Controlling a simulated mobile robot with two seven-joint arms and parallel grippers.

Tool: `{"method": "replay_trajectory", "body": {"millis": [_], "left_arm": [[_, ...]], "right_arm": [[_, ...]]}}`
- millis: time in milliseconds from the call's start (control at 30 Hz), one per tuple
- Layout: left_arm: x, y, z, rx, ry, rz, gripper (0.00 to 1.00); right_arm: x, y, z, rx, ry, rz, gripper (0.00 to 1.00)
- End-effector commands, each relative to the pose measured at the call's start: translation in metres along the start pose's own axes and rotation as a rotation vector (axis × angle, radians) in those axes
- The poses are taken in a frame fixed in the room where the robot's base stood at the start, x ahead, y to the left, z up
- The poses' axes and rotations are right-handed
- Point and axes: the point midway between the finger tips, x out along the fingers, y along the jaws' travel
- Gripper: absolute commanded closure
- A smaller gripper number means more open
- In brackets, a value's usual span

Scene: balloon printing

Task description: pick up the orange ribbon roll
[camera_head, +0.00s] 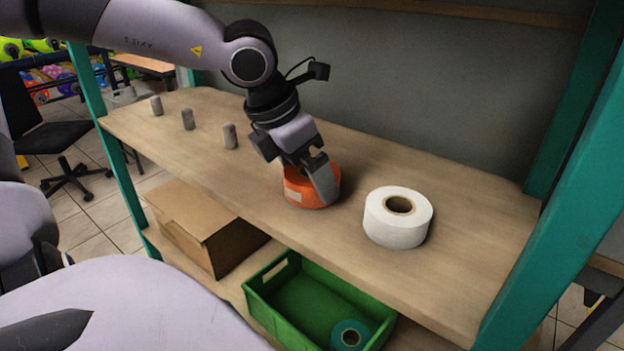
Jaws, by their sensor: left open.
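The orange ribbon roll (302,191) lies flat on the wooden shelf top, near the middle. It has a pale label on its side. My left gripper (322,180) comes down over it from above, with one finger in front of the roll's right side. The jaws are open, and the gripper hides part of the roll's top and centre hole. I cannot tell whether the fingers touch the roll. My right gripper is not clearly in view.
A white roll (398,217) stands close to the right of the orange roll. Several grey pegs (188,119) stand along the left of the shelf top (470,245). Below are a cardboard box (205,226) and a green crate (262,301) holding a teal roll (350,336). A teal post (545,215) bounds the right.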

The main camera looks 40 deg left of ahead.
Motion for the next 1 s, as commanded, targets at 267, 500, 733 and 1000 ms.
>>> {"method": "replay_trajectory", "body": {"millis": [267, 500, 733, 1000], "left_arm": [[0.0112, -0.0003, 0.0000, 0.000, -0.002, -0.001, 0.00], [0.0109, -0.0003, -0.0001, 0.000, -0.002, -0.001, 0.33], [0.0106, -0.0003, 0.0001, 0.000, -0.002, -0.001, 0.39], [0.0060, -0.0002, 0.0023, -0.001, -0.003, -0.001, 0.39]], "right_arm": [[0.0003, 0.0002, 0.0007, 0.001, -0.001, 0.000, 0.57], [0.0003, 0.0002, 0.0007, 0.001, -0.001, 0.001, 0.57], [0.0002, 0.0001, 0.0006, 0.001, -0.001, 0.000, 0.57], [0.0003, -0.0001, 0.0006, 0.001, -0.001, 0.000, 0.57]]}}
